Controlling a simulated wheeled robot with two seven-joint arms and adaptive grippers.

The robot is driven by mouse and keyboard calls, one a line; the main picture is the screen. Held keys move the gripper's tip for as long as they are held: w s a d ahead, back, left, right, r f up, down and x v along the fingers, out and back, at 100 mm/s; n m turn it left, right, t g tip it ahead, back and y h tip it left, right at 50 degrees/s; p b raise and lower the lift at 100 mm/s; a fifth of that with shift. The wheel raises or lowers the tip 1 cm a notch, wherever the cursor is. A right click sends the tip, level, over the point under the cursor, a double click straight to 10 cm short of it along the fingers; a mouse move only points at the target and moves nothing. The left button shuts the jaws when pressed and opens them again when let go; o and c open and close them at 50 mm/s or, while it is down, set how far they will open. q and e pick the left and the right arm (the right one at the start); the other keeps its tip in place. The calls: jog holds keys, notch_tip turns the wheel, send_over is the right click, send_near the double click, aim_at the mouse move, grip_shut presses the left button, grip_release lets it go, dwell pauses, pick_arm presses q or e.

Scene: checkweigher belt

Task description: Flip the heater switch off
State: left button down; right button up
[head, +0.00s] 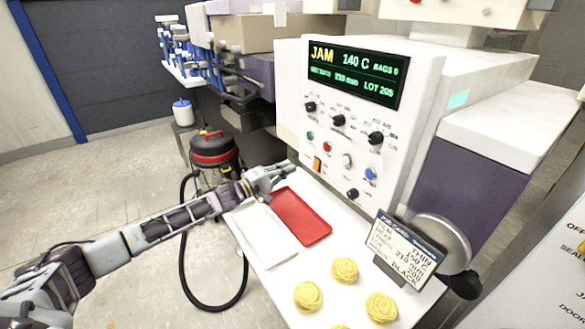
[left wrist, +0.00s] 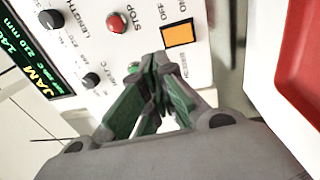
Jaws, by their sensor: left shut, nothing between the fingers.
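The heater switch (head: 317,164) looks to be the orange rocker low on the left of the white control panel (head: 330,125). In the left wrist view the orange rocker (left wrist: 179,34) sits in a dark frame with ON and OFF lettering beside it. Which side is pressed in, I cannot tell. My left gripper (head: 288,168) is in front of the panel, just left of the switch. In the left wrist view its closed fingertips (left wrist: 160,64) are just below the rocker in the picture, with nothing between them. Whether they touch the panel, I cannot tell. My right gripper is out of view.
A display (head: 355,74) reads JAM and 140 C. Black knobs and a red button (left wrist: 117,23) are near the switch. Below are a red tray (head: 303,217), yellow pieces (head: 344,271) on a white surface, and a card (head: 402,250). A red-topped vacuum (head: 212,150) stands behind my arm.

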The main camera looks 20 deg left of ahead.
pick_arm(q)
jog(key=v, duration=0.2)
jog(key=r+v, duration=0.1)
jog(key=v, duration=0.2)
jog(key=shift+s+r, duration=0.1)
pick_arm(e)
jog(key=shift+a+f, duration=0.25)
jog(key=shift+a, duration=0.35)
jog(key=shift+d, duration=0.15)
